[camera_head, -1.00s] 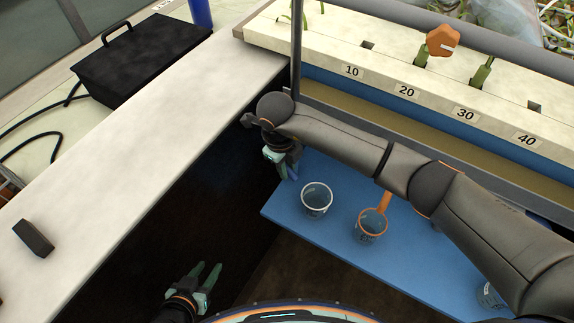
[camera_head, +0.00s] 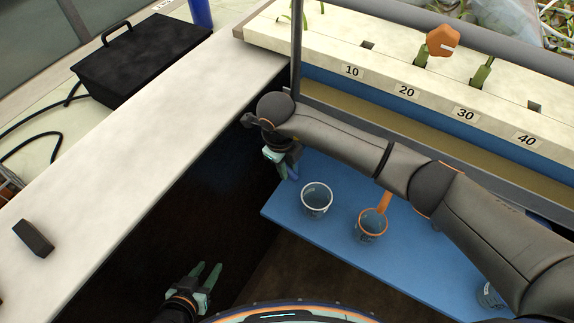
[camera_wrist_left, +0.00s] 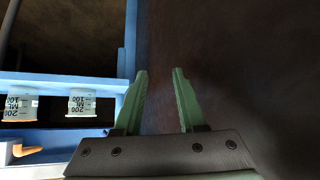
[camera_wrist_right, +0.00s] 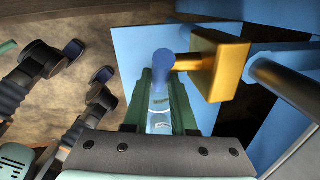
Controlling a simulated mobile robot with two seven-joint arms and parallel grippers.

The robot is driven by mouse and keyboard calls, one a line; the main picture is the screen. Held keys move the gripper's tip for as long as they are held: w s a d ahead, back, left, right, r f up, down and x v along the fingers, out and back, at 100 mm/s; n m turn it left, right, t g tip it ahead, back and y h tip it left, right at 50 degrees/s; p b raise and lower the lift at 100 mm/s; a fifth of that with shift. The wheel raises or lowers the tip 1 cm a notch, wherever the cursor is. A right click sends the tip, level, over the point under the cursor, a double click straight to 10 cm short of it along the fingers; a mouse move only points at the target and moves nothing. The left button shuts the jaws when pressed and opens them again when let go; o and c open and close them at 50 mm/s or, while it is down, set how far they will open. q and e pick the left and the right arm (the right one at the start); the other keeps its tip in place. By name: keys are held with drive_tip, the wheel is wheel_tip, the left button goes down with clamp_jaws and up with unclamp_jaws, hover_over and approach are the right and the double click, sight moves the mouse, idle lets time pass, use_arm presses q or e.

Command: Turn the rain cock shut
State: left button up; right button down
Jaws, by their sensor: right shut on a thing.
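The rain cock shows in the right wrist view as a brass block (camera_wrist_right: 219,66) with a blue round-ended handle (camera_wrist_right: 163,62) joined to it by a short brass stem. My right gripper (camera_wrist_right: 162,80) is shut on the blue handle, with one green finger on each side. In the head view, my right gripper (camera_head: 287,172) is beside the left end of the blue shelf, and my right arm hides the brass block. My left gripper (camera_head: 208,274) is open and empty, low at the front; its spread fingers also show in the left wrist view (camera_wrist_left: 160,75).
A blue shelf (camera_head: 345,235) bears a clear beaker (camera_head: 317,200) and an orange-rimmed jug (camera_head: 371,226). Behind it runs the flume with numbered marks (camera_head: 407,91). A pale ledge (camera_head: 120,165) with a small dark block (camera_head: 33,239) is at left. A dark open gap lies between ledge and shelf.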

idle(0.4)
drive_tip(key=shift+w+f+t+y+b, duration=0.1)
drive_tip(key=shift+f+t+y+b, duration=0.2)
drive_tip(key=shift+t+y+b, duration=0.3)
drive_tip(key=shift+a+f+t+y+b, duration=0.1)
drive_tip(key=shift+f+t+y+b, duration=0.2)
drive_tip(key=shift+y+b, duration=0.45)
drive_tip(key=y+b, duration=0.1)
drive_tip(key=b, duration=0.1)
drive_tip(key=t+b, duration=0.1)
drive_tip(key=b, duration=0.1)
drive_tip(key=shift+w+a+f+t+y+b, duration=0.2)
drive_tip(key=shift+f+t+y+b, duration=0.1)
drive_tip(key=shift+y, duration=0.05)
drive_tip(key=shift+y+b, duration=0.3)
drive_tip(key=shift+b, duration=0.15)
drive_tip(key=shift+a+b, duration=0.1)
drive_tip(key=shift+b, duration=0.2)
drive_tip(key=shift+w+r+t+y+b, duration=0.1)
drive_tip(key=shift+r+t+y+b, duration=0.05)
drive_tip(key=shift+t+y+b, duration=0.2)
drive_tip(key=shift+a+r, duration=0.1)
use_arm(q)
wheel_tip(320, 180, down, 6)
drive_tip(key=w+d, duration=0.1)
drive_tip(key=d, duration=0.1)
drive_tip(key=shift+d+h, duration=0.4)
